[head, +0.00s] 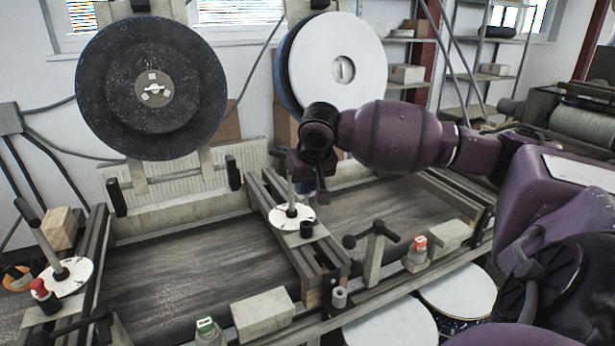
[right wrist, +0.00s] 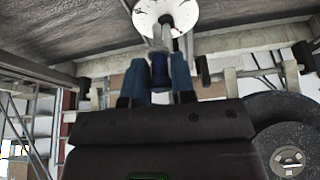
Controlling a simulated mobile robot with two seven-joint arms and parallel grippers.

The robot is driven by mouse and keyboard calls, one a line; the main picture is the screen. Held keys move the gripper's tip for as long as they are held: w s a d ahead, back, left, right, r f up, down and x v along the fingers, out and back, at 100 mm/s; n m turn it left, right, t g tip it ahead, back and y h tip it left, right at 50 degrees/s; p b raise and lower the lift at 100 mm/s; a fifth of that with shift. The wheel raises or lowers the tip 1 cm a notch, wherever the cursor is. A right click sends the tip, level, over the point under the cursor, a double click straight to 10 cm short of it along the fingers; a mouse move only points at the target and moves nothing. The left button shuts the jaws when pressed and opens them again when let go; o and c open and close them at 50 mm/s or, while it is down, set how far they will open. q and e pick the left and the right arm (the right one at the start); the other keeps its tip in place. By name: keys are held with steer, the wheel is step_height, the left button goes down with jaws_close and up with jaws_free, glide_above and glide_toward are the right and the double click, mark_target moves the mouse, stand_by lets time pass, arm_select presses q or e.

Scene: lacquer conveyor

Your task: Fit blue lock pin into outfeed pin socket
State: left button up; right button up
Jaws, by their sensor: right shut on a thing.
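My right gripper (head: 308,186) is above the middle cross rails of the conveyor, beside an upright rod on a white disc. In the right wrist view my right gripper (right wrist: 159,80) is shut on a small dark blue piece, the blue lock pin (right wrist: 160,72), held between its two blue fingers. In the head view the pin is hard to make out behind the gripper. The white disc (right wrist: 167,12) and its rod lie just beyond the fingertips. I cannot tell for certain which fitting is the outfeed pin socket. My left gripper is not in view.
A black disc (head: 150,88) and a white-faced disc (head: 338,62) stand upright behind the conveyor. The dark belt (head: 190,275) is clear on the left.

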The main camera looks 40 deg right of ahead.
mark_target(307, 201)
steer(key=shift+f, duration=2.2)
steer(key=shift+p, duration=0.35)
steer(key=shift+p, duration=1.75)
steer(key=shift+f, duration=0.35)
steer(key=shift+f, duration=1.6)
steer(key=o, duration=1)
